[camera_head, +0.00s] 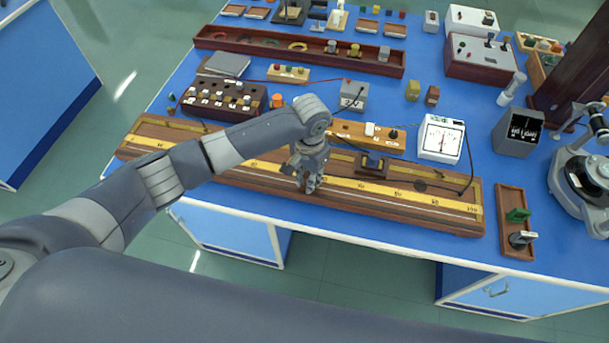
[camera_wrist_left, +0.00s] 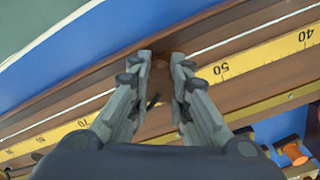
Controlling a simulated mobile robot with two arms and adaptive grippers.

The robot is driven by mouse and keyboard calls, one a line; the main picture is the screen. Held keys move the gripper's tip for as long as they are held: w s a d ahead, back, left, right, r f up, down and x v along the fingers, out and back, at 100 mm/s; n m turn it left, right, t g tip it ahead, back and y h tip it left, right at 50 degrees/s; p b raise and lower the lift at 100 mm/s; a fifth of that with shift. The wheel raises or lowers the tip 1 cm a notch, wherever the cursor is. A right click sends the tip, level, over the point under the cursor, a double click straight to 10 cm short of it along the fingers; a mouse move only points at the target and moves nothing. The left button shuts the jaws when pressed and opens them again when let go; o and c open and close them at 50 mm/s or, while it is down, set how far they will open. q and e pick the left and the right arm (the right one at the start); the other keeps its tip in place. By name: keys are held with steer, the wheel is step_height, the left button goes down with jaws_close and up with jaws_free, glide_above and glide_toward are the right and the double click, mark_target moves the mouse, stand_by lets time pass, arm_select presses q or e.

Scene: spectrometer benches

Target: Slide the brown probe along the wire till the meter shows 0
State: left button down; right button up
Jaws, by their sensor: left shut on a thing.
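The long wooden wire board (camera_head: 400,217), with a yellow scale strip and a thin wire, lies along the front of the blue bench. My left gripper (camera_head: 308,187) is over the board left of its middle, pointing down. In the left wrist view its fingertips (camera_wrist_left: 161,60) are shut on the brown probe (camera_wrist_left: 161,66), mostly hidden between them, at the pale wire (camera_wrist_left: 225,42), near the scale's 50 mark. The white meter (camera_head: 441,138) stands behind the board; its needle is near the dial's middle, but the exact reading is too small to tell. My right gripper is not in view.
Behind the board stand a dark plug box (camera_head: 222,98), a grey box (camera_head: 353,96) and a black box (camera_head: 517,132). A small wooden tray (camera_head: 514,240) lies at the board's right end. A grey instrument (camera_head: 583,185) stands at the far right.

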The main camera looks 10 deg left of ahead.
mark_target(328, 190)
arm_select(q)
steer(key=shift+s+d, duration=0.1)
steer(key=shift+d, duration=2.65)
steer(key=shift+d, duration=0.1)
steer(key=shift+s+f+p, duration=0.3)
steer(key=shift+f+p, duration=0.05)
steer(key=shift+p, duration=0.15)
stand_by(1.7)
stand_by(1.4)
steer(key=c, duration=1.4)
jaws_free()
steer(key=shift+w, duration=0.1)
steer(key=shift+w+r, duration=0.1)
